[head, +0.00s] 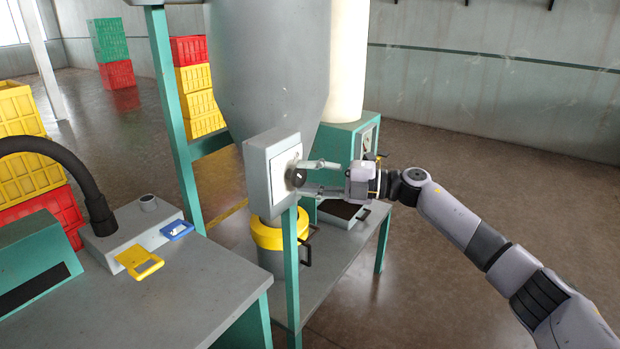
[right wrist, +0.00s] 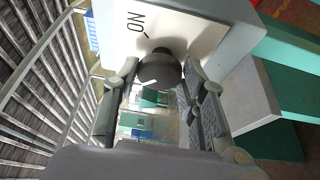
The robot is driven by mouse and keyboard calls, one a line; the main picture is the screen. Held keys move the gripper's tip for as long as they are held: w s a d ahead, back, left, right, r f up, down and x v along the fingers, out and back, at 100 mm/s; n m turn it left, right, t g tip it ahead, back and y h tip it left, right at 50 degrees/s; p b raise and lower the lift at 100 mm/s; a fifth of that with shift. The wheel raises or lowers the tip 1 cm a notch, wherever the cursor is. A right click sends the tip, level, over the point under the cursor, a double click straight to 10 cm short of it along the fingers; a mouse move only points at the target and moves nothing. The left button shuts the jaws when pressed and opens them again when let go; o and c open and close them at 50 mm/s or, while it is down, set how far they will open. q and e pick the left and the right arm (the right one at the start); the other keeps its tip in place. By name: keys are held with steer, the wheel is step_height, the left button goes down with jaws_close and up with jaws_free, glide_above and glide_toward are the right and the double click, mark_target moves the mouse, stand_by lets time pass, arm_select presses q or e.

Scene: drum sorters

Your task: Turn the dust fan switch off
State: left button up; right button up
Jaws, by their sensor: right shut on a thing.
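The dust fan switch is a light grey box (head: 268,170) on a green post below the big grey hopper. Its dark round knob (head: 294,176) faces right. In the right wrist view the knob (right wrist: 160,70) shows a white mark toward its lower left, and a printed "ON" stands above left of it on the white panel (right wrist: 190,25). My right gripper (head: 304,177) is shut on the knob, one finger at each side; it also shows in the right wrist view (right wrist: 160,75). The far side of the knob is hidden. My left gripper is out of view.
The hopper (head: 268,65) hangs just above the box. A yellow-lidded drum (head: 278,234) stands below on a grey shelf. A green machine (head: 346,140) stands behind my gripper. A workbench (head: 195,290) fills the lower left. Open floor lies to the right.

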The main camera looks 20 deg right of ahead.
steer(key=shift+f, duration=0.1)
stand_by(0.4)
steer(key=o, duration=1.2)
steer(key=shift+c, duration=0.2)
steer(key=v, duration=1.2)
